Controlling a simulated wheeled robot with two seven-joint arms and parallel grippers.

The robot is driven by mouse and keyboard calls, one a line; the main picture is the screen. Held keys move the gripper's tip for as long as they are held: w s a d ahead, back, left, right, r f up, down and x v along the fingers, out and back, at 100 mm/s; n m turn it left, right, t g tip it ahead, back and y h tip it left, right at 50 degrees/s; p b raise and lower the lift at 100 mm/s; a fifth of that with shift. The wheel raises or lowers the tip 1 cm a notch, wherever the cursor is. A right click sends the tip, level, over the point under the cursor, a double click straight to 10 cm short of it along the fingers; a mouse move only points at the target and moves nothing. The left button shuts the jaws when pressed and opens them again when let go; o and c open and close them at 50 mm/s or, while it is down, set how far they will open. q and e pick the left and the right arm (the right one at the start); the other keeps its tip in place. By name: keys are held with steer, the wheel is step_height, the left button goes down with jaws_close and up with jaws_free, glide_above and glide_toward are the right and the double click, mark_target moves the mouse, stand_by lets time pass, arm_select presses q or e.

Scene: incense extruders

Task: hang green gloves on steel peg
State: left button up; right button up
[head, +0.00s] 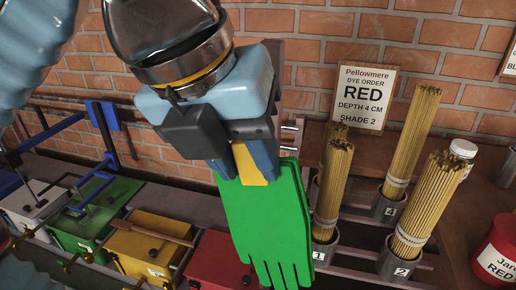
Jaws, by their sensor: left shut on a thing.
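The green gloves (265,220) hang from my left gripper (253,165) in the middle of the head view, fingers down. My left gripper is shut on their upper end; a yellow patch shows between its jaws. Short pale metal pegs (291,128) stick out by an upright post just right of the gripper. The gripper partly hides them, and I cannot tell which one is the steel peg. The gloves hang beside and below these pegs, and I see no peg through them. My right gripper is not in view.
Bundles of sticks stand in numbered metal cups (393,205) at the right. A sign reading RED (364,97) stands behind them. A red jar (497,252) is at the right edge. White, green, yellow (150,243) and red (222,262) boxes line the lower left, near blue frames (103,125).

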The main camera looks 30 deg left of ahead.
arm_select(q)
steer(key=w+a+f, duration=0.1)
steer(key=w+a, duration=0.1)
steer(key=w, duration=0.7)
steer(key=shift+w+a+f, duration=0.2)
steer(key=shift+w+f, duration=0.1)
steer(key=shift+w, duration=0.1)
stand_by(0.4)
stand_by(0.6)
steer(key=o, duration=1.2)
steer(key=shift+v, duration=3.7)
